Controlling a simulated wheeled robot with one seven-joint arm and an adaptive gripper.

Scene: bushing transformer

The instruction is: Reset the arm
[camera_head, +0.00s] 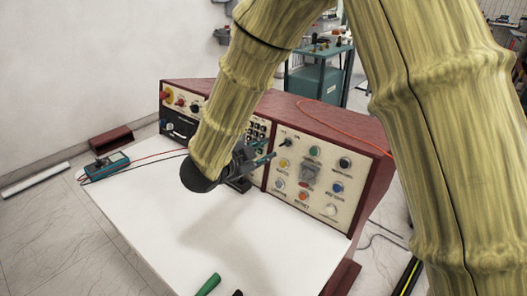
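My arm, with a yellow-green bamboo-like surface, crosses the upper middle and right of the head view. My gripper (262,160) is dark and sits at the arm's lower end, in front of the control panel of a dark red console (368,133). Thin dark finger parts point right toward the panel. I cannot tell whether they touch it, or how far apart the fingers are. I see nothing clearly held. My arm and gripper hide part of the panel's middle.
A white tabletop (200,237) lies before the console, mostly clear. A teal meter (106,166) with leads is at left; a green handle (208,285) is at the front edge. A dark red block (110,139) lies behind the meter. An orange cable (340,114) crosses the console top.

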